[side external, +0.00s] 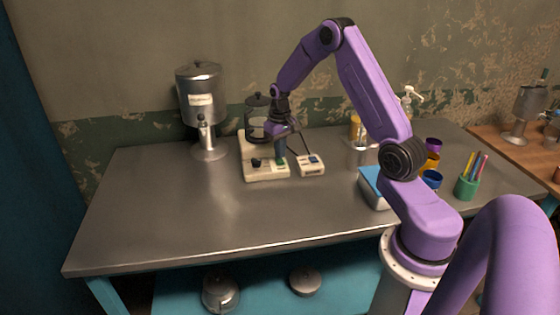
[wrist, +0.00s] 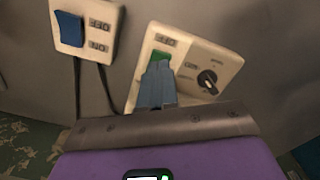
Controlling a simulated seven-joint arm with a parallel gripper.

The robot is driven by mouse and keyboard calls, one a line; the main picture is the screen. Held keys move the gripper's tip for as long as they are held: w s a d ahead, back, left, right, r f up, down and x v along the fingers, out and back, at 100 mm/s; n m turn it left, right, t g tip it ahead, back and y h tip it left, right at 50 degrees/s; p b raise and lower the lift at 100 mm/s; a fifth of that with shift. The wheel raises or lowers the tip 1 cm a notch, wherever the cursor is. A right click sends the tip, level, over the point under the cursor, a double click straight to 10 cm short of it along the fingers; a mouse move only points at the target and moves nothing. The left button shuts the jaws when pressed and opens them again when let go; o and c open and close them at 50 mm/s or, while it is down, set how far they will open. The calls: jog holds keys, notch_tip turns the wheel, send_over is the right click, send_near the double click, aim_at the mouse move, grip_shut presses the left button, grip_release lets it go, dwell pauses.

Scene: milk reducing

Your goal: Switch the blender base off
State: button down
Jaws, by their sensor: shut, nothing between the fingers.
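The cream blender base (side external: 262,174) stands on the metal table, with a dark lidded jar (side external: 258,118) at its back. Its front panel shows in the wrist view (wrist: 220,62), with a green switch (wrist: 160,55), a label beside it and a black round knob (wrist: 207,79). My gripper (side external: 280,158) points down over the front of the base. In the wrist view its shut fingers (wrist: 158,68) overlap the green switch and hide part of it. They are at or very near it; I cannot tell whether they touch or which way the switch is set.
A separate cream box (side external: 311,166) with a blue rocker switch (wrist: 69,28) lies beside the base, joined by cables. A metal dispenser (side external: 202,105) stands left of the base. A blue-topped container (side external: 371,187) and coloured cups are at right. The table's front left is clear.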

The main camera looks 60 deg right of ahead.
aim_at(280, 162)
jog(key=shift+f, duration=1.05)
dwell(0.6)
jog(key=shift+r, duration=3.5)
